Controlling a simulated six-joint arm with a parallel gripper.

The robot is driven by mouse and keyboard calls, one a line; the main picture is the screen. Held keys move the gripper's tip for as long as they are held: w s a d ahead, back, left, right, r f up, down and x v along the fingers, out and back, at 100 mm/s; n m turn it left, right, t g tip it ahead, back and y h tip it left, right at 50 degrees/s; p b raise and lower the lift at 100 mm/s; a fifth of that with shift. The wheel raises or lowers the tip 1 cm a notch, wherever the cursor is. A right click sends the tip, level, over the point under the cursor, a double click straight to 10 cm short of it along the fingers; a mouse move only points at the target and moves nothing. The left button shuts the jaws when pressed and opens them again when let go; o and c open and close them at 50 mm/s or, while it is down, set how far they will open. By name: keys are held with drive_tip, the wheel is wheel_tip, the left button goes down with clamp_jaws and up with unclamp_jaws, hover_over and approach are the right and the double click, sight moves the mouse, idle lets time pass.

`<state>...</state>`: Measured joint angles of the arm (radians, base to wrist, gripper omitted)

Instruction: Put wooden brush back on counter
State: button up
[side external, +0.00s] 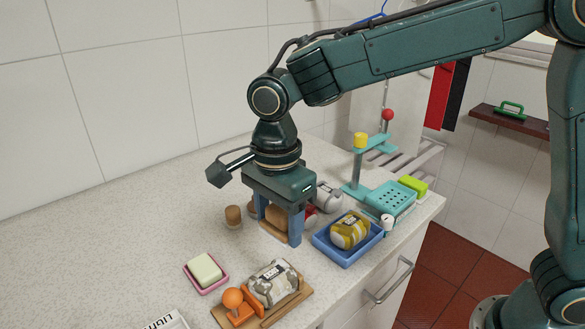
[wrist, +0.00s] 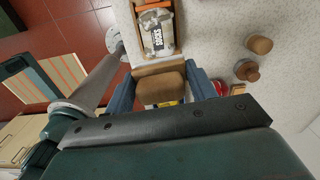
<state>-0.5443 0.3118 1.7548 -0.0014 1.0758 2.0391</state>
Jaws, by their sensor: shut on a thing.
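The wooden brush shows as a brown block (side external: 277,217) with paler wood along its lower edge, between my blue fingers in the side view. In the wrist view the brown block (wrist: 160,82) spans between both fingers. My gripper (side external: 280,226) points down and is shut on the brush; it also shows in the wrist view (wrist: 162,92). The brush is low over or on the speckled counter (side external: 110,250); I cannot tell whether it touches. My fingers and wrist hide part of it.
A blue tray (side external: 336,257) with a yellow bundle is right of my gripper. A wooden board (side external: 298,301) with a camouflage bundle and orange clamp lies in front. A pink soap dish (side external: 211,290) is front left. Small brown pegs (side external: 233,216) stand left. A teal stand (side external: 357,172) is behind right.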

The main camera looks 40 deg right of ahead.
wheel_tip(320, 180, up, 6)
hover_over(268, 253)
drive_tip(key=shift+m, duration=0.4)
drive_tip(key=shift+f, duration=0.1)
wheel_tip(268, 253, down, 16)
drive_tip(key=shift+r, duration=0.2)
drive_tip(key=shift+f, duration=0.1)
drive_tip(key=shift+f, duration=2.05)
drive_tip(key=shift+f, duration=0.1)
drive_tip(key=o, duration=0.8)
drive_tip(key=shift+c, duration=0.2)
